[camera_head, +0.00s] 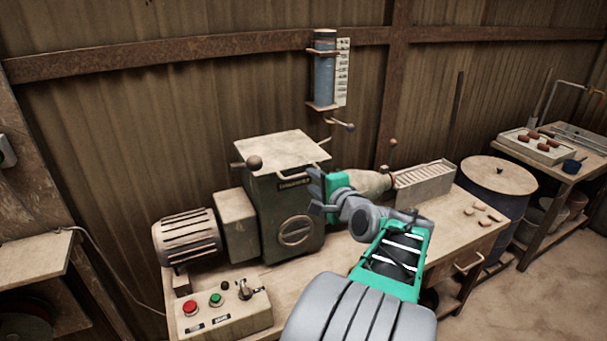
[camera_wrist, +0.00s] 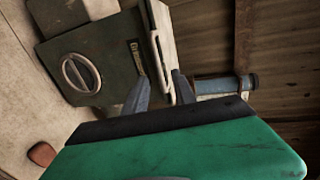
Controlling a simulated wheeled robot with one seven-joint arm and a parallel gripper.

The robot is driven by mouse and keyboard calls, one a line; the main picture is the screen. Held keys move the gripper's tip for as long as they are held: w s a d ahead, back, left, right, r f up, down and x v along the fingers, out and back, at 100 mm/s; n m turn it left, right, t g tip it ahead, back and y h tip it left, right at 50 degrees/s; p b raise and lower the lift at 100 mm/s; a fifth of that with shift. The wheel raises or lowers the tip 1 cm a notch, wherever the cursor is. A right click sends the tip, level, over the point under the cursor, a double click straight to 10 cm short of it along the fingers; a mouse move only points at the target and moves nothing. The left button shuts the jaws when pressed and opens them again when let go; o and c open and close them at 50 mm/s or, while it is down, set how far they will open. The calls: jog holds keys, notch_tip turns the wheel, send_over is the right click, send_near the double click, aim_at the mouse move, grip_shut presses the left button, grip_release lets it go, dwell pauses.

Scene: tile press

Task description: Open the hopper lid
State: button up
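The hopper lid (camera_head: 283,149) is a pale flat plate lying level and shut on top of the dark green machine body (camera_head: 294,231). A round knob (camera_head: 255,162) sticks out at its front left. In the wrist view the lid's pale edge (camera_wrist: 165,22) carries a slim handle bar (camera_wrist: 158,55). My gripper (camera_head: 318,187) is beside the lid's front right corner. In the wrist view my gripper (camera_wrist: 160,80) has its two fingers apart, with the handle bar's end between them. I cannot tell whether either finger touches it.
A motor (camera_head: 187,237) is left of the machine, and a control box (camera_head: 222,309) with red and green buttons is in front. A blue cylinder (camera_head: 325,75) hangs on the wall behind.

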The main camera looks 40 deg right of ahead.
aim_at(304, 176)
jog(key=p+x, duration=0.1)
jog(key=x, duration=0.5)
jog(key=shift+w+d+f, duration=0.1)
jog(key=shift+w, duration=0.25)
jog(key=shift+c, duration=0.2)
grip_shut()
dwell(0.7)
